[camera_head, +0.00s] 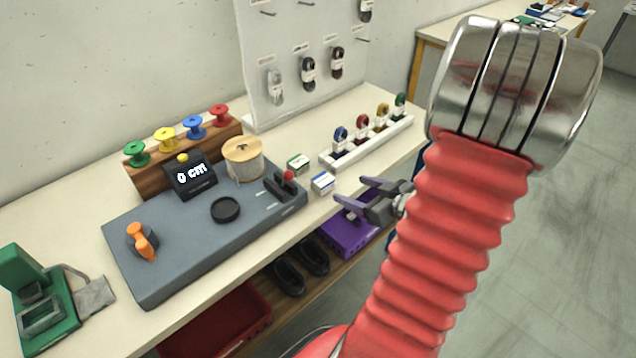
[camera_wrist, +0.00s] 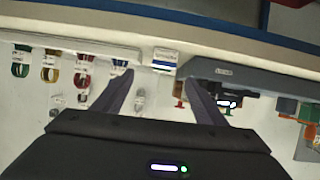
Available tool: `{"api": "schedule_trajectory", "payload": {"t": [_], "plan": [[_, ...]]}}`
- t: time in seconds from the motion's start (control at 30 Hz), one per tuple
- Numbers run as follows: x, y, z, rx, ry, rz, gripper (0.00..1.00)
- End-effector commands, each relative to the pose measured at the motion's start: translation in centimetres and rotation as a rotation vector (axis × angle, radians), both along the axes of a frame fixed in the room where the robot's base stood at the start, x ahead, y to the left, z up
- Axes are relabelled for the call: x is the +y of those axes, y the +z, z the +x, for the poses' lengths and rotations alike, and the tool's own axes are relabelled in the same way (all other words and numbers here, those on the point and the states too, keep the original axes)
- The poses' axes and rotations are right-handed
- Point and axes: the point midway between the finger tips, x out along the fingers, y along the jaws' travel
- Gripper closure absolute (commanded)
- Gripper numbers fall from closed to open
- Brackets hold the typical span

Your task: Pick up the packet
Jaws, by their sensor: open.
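Two small packets stand on the workbench (camera_head: 60,215), just right of the grey machine. The nearer one is a white and blue packet (camera_head: 322,183) by the bench's front edge. The other is a white and green packet (camera_head: 298,164) a little behind it. My gripper (camera_head: 350,189) is open and empty, to the right of the blue packet and apart from it, with its fingers pointing towards it. In the wrist view the white and blue packet (camera_wrist: 165,57) shows beyond the gap between my fingertips (camera_wrist: 159,77). The green packet cannot be made out there.
The grey machine (camera_head: 180,245) with its red-knobbed lever (camera_head: 288,177) stands left of the packets. A white rack (camera_head: 368,143) of coloured lace bundles lies behind right. A purple box (camera_head: 350,235), black shoes (camera_head: 300,268) and a red bin (camera_head: 225,325) sit below the bench top.

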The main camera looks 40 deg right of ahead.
Motion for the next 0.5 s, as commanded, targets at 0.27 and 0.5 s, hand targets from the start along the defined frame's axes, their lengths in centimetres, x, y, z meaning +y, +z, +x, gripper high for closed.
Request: {"api": "schedule_trajectory", "payload": {"t": [0.27,0.5], "plan": [[0.42,-0.19,-0.73,-0.030,0.016,0.037,0.34],[0.42,-0.25,-0.57,-0.029,0.016,0.037,0.34]]}}
